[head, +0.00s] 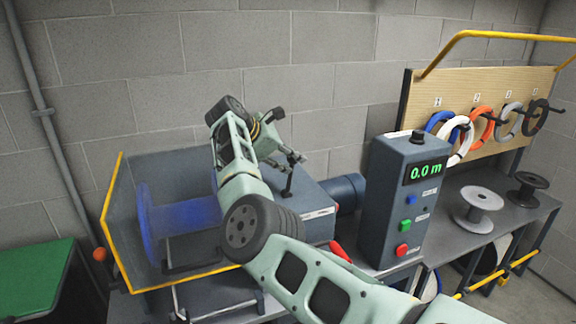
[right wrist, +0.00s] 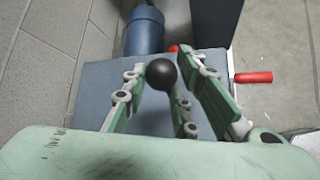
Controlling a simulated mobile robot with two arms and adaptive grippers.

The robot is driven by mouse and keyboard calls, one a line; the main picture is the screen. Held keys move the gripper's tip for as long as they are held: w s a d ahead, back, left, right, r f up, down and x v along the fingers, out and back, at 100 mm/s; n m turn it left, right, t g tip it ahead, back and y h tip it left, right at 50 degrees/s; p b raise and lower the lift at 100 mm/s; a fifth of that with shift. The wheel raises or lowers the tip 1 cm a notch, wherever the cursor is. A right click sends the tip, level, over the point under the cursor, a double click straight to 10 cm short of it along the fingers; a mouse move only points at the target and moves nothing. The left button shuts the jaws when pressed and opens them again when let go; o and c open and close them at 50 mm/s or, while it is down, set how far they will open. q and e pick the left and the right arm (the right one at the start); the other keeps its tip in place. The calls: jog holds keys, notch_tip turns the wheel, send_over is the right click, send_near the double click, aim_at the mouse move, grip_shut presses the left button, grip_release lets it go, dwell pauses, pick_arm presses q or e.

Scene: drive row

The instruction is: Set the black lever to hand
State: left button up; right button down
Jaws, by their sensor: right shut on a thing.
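The black lever (head: 288,183) stands up from the top of a grey-blue machine box (head: 312,196) in the head view. Its round black knob (right wrist: 161,74) shows between my fingers in the right wrist view. My right gripper (head: 291,157) is at the lever's top, shut on it; it also shows in the right wrist view (right wrist: 166,80). The fingers hide part of the lever. The labels on the box are too small to read. My left gripper is not in view.
A control box (head: 406,200) reading 0.0 m stands right of the machine. A blue spool (head: 190,216) sits in a yellow-edged guard (head: 113,208) at left. A red handle (right wrist: 253,77) sticks out beside the machine. Cable coils (head: 482,126) hang on a board at right.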

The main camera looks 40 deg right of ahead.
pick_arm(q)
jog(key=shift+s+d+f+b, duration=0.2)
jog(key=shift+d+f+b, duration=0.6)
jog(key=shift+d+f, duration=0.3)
pick_arm(e)
jog(key=shift+w+a+r+h, duration=0.2)
jog(key=shift+a+h, duration=0.2)
jog(key=shift+h, duration=0.15)
jog(key=shift+w+a+r+h, duration=0.1)
jog(key=shift+a+r+h, duration=0.05)
jog(key=shift+a+h, duration=0.35)
jog(key=c, duration=1.8)
grip_release()
jog(key=shift+d, duration=0.1)
jog(key=shift+c, duration=0.2)
jog(key=o, duration=0.3)
jog(key=shift+d+f, duration=0.15)
jog(key=shift+f, duration=0.1)
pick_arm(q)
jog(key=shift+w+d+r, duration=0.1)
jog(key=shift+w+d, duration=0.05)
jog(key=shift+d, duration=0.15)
pick_arm(e)
jog(key=shift+f, duration=0.15)
jog(key=v, duration=1.2)
jog(key=shift+w, duration=0.15)
